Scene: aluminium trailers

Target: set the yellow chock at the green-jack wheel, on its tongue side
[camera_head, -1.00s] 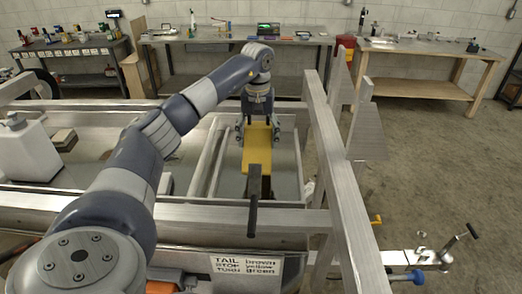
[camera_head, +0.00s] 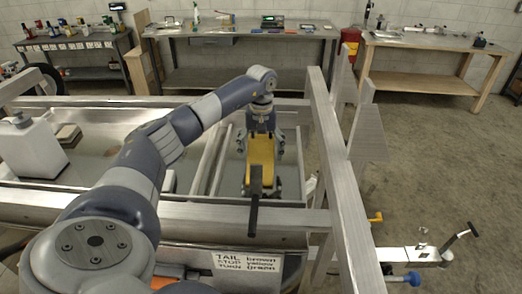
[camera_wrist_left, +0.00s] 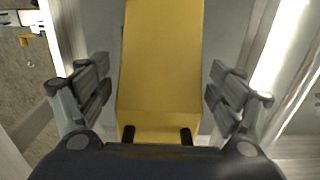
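The yellow chock (camera_head: 261,158) lies inside the trailer frame, behind the near rail, its near end partly hidden by a dark upright handle. It fills the middle of the left wrist view (camera_wrist_left: 160,70). My left gripper (camera_head: 261,143) reaches down over its far part. In the left wrist view, the gripper's fingers (camera_wrist_left: 160,88) stand open on both sides of the chock, with a visible gap on each side. My right gripper is not in view. I cannot make out a green jack or the wheel beside it.
The near trailer rail (camera_head: 200,213) and a slanted metal beam (camera_head: 338,170) border the chock's space. The dark handle (camera_head: 254,200) stands just in front. A white container (camera_head: 30,148) is at left. A tongue part with a blue knob (camera_head: 413,278) is at lower right.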

